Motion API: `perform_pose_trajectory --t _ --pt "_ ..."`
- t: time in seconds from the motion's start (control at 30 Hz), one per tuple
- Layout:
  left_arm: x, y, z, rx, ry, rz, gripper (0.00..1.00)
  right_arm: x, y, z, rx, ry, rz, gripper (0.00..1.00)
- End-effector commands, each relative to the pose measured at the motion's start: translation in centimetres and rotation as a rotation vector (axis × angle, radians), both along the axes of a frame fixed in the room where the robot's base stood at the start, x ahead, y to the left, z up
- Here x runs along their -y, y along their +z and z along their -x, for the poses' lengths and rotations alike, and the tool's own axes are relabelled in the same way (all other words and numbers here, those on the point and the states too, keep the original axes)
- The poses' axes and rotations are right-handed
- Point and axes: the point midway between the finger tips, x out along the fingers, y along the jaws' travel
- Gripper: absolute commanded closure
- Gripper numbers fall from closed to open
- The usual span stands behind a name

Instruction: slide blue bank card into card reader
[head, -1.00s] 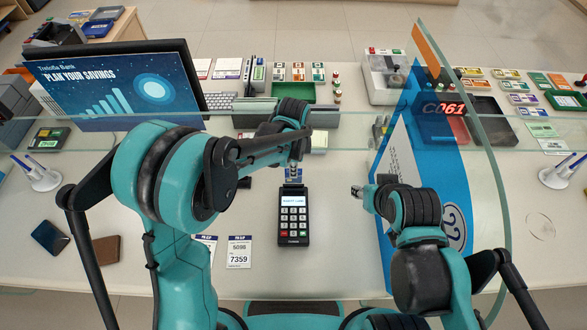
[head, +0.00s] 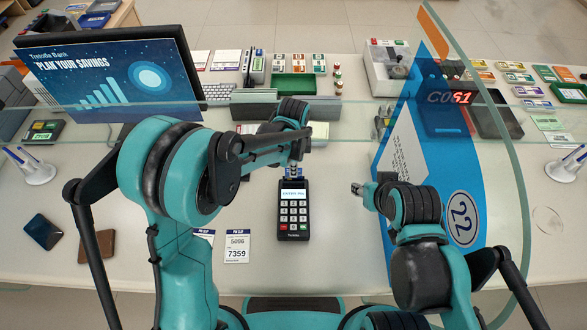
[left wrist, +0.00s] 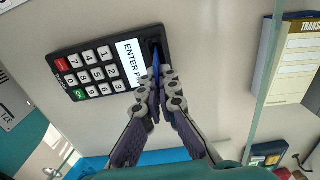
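The card reader (head: 293,212) is a black keypad terminal lying on the counter. It also shows in the left wrist view (left wrist: 107,66), where its lit screen reads "ENTER PIN". The blue bank card (left wrist: 156,59) is a thin blue edge standing in the slot at the reader's top end. How deep it sits is hidden. My left gripper (left wrist: 160,84) is shut on the card's outer end, close to the slot. In the head view my left gripper (head: 294,165) is just above the reader. My right gripper (head: 357,189) hangs right of the reader, apart from it; its fingers are too small to judge.
A clear glass screen (head: 345,104) crosses the counter, with a curved panel at right. A savings sign (head: 110,80) stands at left. A number slip (head: 237,246) lies left of the reader. Dark and brown wallets (head: 97,246) lie farther left. Counter around the reader's right is bare.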

Motion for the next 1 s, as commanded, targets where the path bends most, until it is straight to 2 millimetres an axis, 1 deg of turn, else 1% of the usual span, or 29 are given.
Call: perform_pose_trajectory --t 0.2,0.27,0.3,0.33,0.73,1.0 --pt "0.0 0.0 0.0 0.000 0.000 0.000 1.00 0.0 0.0 0.0 0.000 0.000 0.000 0.60" --pt "0.0 0.0 0.0 0.000 0.000 0.000 0.84 0.0 0.0 0.0 0.000 0.000 0.000 0.60" --pt "0.0 0.0 0.0 0.000 0.000 0.000 0.73 0.0 0.0 0.0 0.000 0.000 0.000 0.60" --pt "0.0 0.0 0.0 0.000 0.000 0.000 0.71 0.0 0.0 0.0 0.000 0.000 0.000 0.60" --pt "0.0 0.2 0.0 0.000 0.000 0.000 0.71 0.0 0.2 0.0 0.000 0.000 0.000 0.60" --pt "0.0 1.8 0.0 0.000 0.000 0.000 0.71 0.0 1.3 0.0 0.000 0.000 0.000 0.60"
